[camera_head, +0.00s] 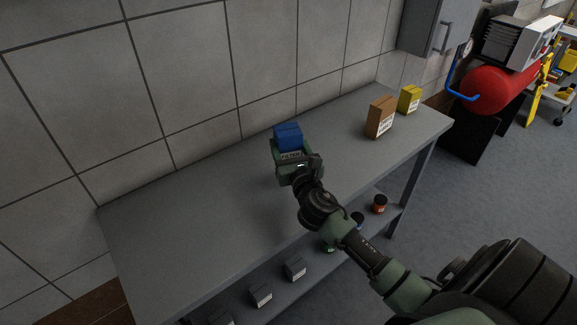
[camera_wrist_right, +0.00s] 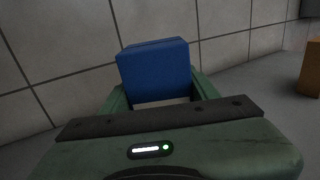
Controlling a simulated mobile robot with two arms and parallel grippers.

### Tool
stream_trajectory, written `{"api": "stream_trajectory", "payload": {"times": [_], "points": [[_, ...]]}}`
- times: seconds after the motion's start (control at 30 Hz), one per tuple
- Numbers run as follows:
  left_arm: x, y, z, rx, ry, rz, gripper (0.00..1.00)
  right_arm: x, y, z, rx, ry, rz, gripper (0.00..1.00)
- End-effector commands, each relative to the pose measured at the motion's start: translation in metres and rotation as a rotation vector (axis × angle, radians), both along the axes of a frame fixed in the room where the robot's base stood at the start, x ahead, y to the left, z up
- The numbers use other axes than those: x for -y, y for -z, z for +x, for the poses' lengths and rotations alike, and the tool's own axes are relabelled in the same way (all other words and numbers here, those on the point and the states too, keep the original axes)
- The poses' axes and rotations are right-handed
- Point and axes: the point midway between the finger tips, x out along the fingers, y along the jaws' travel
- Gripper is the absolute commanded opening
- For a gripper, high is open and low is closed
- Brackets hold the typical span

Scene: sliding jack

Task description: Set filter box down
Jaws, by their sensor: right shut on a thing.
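The filter box (camera_head: 287,133) is blue with a pale label strip reading "FILTER". My right gripper (camera_head: 291,156) is shut on it, over the middle of the grey workbench (camera_head: 200,210). In the right wrist view the blue box (camera_wrist_right: 154,70) stands upright between the green fingers of the gripper (camera_wrist_right: 155,103). The gripper hides the box's lower part, so I cannot tell whether it touches the bench top. My left gripper is not in view.
A brown box (camera_head: 380,117) and a yellow box (camera_head: 410,99) stand at the bench's right end. The bench top around the blue box is clear. A tiled wall (camera_head: 200,70) runs behind. Small boxes (camera_head: 295,268) and cans (camera_head: 379,204) sit on the lower shelf.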

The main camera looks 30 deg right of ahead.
Motion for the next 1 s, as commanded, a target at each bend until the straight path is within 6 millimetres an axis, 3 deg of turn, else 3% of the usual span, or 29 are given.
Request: {"api": "stream_trajectory", "payload": {"times": [0.03, 0.27, 0.47, 0.87, 0.9, 0.97, 1.0], "points": [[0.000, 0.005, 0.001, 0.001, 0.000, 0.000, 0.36, 0.000, 0.011, 0.000, 0.000, 0.001, 0.003, 0.07], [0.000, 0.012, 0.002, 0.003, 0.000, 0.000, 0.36, 0.000, 0.031, 0.000, 0.001, 0.001, 0.001, 0.07], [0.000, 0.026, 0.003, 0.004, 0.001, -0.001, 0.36, 0.000, 0.063, 0.000, 0.001, 0.000, 0.002, 0.07], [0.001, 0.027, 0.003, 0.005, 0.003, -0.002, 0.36, 0.000, 0.068, 0.000, 0.001, -0.001, 0.000, 0.07], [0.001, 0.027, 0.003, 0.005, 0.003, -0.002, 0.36, 0.000, 0.068, 0.000, 0.000, -0.001, 0.000, 0.68], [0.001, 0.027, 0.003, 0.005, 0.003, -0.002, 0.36, -0.001, 0.068, 0.000, -0.001, -0.001, 0.000, 0.82], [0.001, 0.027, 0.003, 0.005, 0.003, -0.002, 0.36, -0.001, 0.068, 0.000, -0.001, -0.001, 0.000, 0.82]]}}
